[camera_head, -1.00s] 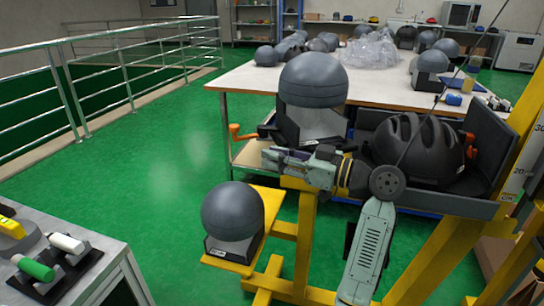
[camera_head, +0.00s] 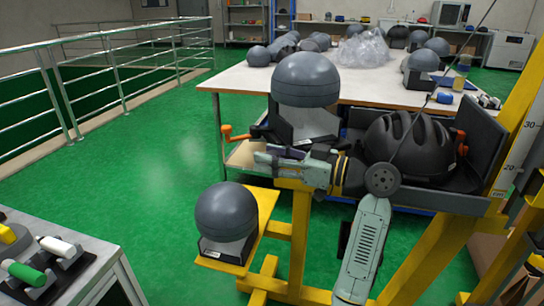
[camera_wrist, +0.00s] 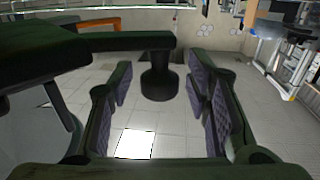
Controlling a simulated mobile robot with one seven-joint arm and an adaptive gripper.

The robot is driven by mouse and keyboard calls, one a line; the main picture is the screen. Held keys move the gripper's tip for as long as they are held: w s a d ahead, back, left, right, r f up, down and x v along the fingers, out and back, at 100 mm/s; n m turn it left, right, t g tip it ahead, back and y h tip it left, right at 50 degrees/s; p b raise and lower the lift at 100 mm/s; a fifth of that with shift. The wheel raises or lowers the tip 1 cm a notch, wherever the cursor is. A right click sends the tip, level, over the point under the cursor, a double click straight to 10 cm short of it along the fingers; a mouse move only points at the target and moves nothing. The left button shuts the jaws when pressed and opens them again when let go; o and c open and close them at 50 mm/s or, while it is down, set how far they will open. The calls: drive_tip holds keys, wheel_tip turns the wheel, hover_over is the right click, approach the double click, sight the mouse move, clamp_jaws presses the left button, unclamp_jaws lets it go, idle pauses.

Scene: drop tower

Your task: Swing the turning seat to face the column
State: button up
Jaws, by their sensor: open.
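A yellow plate (camera_head: 265,222) at lower left in the head view carries a round grey headform (camera_head: 226,212) on a black-and-white base. It looks like the turning seat, but I cannot be sure. The yellow column (camera_head: 520,125), with a number scale, leans up at the right. My gripper (camera_head: 262,159) is open, pointing left above and right of the plate, apart from the lower headform. In the wrist view its purple-padded fingers (camera_wrist: 163,100) stand apart, with a dark knob-like part (camera_wrist: 158,78) between or beyond them.
Another grey headform (camera_head: 305,80) stands on a base just above my gripper. A black helmet (camera_head: 412,145) lies in a grey tray beside my arm. An orange handle (camera_head: 238,134) sticks out at left. A bench (camera_head: 75,285) stands lower left. Green floor (camera_head: 130,190) is clear at left.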

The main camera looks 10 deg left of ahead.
drive_tip(key=shift+d, duration=0.1)
drive_tip(key=s+d, duration=0.2)
drive_tip(key=d, duration=0.9)
drive_tip(key=shift+d, duration=0.35)
